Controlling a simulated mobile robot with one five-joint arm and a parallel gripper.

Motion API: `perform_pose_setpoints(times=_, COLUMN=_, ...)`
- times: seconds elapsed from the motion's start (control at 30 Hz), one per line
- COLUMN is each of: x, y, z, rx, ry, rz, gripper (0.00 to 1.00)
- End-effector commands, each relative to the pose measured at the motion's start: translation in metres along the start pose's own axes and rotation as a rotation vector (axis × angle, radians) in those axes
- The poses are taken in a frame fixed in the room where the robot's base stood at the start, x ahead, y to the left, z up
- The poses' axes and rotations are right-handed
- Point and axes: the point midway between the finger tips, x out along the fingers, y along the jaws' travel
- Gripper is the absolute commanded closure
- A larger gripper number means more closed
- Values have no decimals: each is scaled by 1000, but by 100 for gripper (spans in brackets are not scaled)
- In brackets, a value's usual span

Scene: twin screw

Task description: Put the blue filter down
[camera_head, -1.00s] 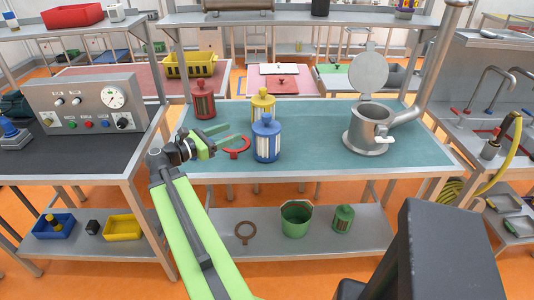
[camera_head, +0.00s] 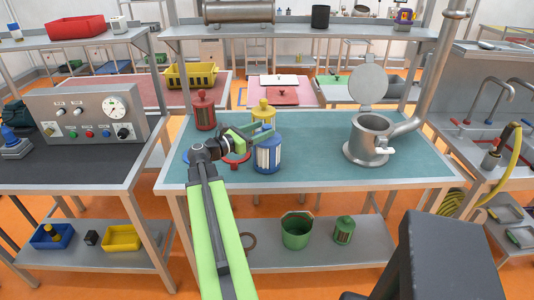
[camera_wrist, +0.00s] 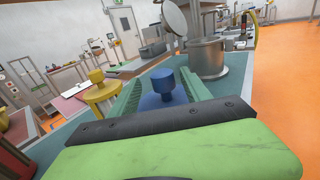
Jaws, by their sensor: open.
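The blue filter (camera_head: 268,157) stands upright on the teal bench top (camera_head: 312,174), with pale panels round its side. My gripper (camera_head: 262,133) is open at the top of it. In the wrist view, the blue filter's knob (camera_wrist: 163,82) shows between the two green fingers of my gripper (camera_wrist: 164,74), with a gap on each side. The lower part of the blue filter is hidden there by my gripper. The head view cannot show clearly whether a finger touches the knob.
A yellow filter (camera_head: 263,112) stands just behind the blue one, and a red filter (camera_head: 203,110) stands at the back left. A red ring (camera_head: 237,161) lies left of the blue filter, partly hidden. A metal housing (camera_head: 370,140) with a raised lid stands right; bench between is clear.

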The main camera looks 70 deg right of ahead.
Motion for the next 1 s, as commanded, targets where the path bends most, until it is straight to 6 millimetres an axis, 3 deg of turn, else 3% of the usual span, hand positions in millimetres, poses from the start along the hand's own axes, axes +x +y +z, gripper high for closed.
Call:
perform_pose_setpoints(times=0.3, x=48, y=-5, z=-2, rx=0, ry=0, rz=-2, gripper=44)
perform_pose_setpoints(times=0.53, x=50, y=-5, z=-2, rx=0, ry=0, rz=0, gripper=45)
perform_pose_setpoints(times=0.93, x=50, y=-6, z=-2, rx=0, ry=0, rz=-1, gripper=98)
perform_pose_setpoints(times=1.0, x=50, y=-6, z=-2, rx=0, ry=0, rz=-1, gripper=100)
